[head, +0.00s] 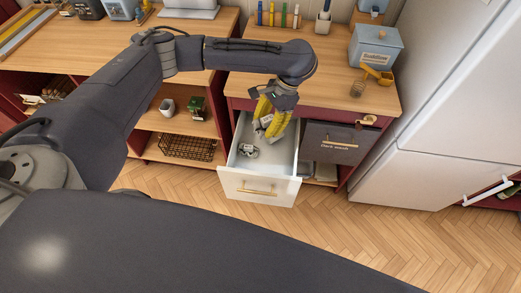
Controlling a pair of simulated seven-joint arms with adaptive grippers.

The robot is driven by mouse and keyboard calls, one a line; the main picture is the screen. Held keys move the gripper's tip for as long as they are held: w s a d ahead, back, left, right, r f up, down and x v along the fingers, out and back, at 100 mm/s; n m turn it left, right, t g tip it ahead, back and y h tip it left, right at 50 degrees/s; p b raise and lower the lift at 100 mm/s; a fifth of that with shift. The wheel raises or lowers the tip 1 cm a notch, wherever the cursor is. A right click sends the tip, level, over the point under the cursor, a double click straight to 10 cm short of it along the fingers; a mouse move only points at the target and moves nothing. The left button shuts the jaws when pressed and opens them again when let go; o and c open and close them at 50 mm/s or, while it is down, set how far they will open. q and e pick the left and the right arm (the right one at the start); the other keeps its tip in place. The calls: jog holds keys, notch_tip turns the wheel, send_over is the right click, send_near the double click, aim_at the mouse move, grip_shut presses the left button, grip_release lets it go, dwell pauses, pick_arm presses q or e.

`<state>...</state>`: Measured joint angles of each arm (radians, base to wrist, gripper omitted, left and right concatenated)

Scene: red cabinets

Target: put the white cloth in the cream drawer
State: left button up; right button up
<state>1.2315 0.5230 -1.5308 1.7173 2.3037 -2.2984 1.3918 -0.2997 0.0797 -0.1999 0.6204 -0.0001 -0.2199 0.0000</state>
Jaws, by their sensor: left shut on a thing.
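The cream drawer (258,193) is pulled open below the counter, with a brass handle on its front. My left gripper (268,129), with yellow fingers, points down into the back part of the drawer opening. It is shut on a small whitish thing, apparently the white cloth (265,121), mostly hidden by the fingers. A small grey-white item (248,151) shows lower in the drawer; I cannot tell whether it is part of the cloth or separate. My right gripper is out of view.
A dark labelled bin (333,144) sits right of the drawer. A wire basket (188,148) stands on the shelf to the left. A blue-grey container (375,46) and a yellow scoop (379,76) stand on the counter. The white fridge (425,110) is at the right.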

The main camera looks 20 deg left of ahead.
pick_arm(q)
notch_tip(320, 180, down, 11)
jog(key=w+d+m+t+y, duration=0.1)
jog(key=d+m+t, duration=0.1)
jog(key=m, duration=0.5)
send_over(269, 171)
jog(key=s, duration=0.1)
jog(key=shift+f, duration=4)
jog(key=shift+m+t, duration=0.3)
jog(key=shift+s+d+f, duration=0.1)
jog(key=shift+d+f, duration=0.05)
jog(key=shift+f, duration=6.75)
jog(key=shift+o, duration=1.4)
jog(key=shift+f, duration=0.15)
jog(key=o, duration=0.4)
jog(key=shift+o, duration=0.2)
jog(key=v, duration=1.2)
jog(key=shift+d, duration=0.25)
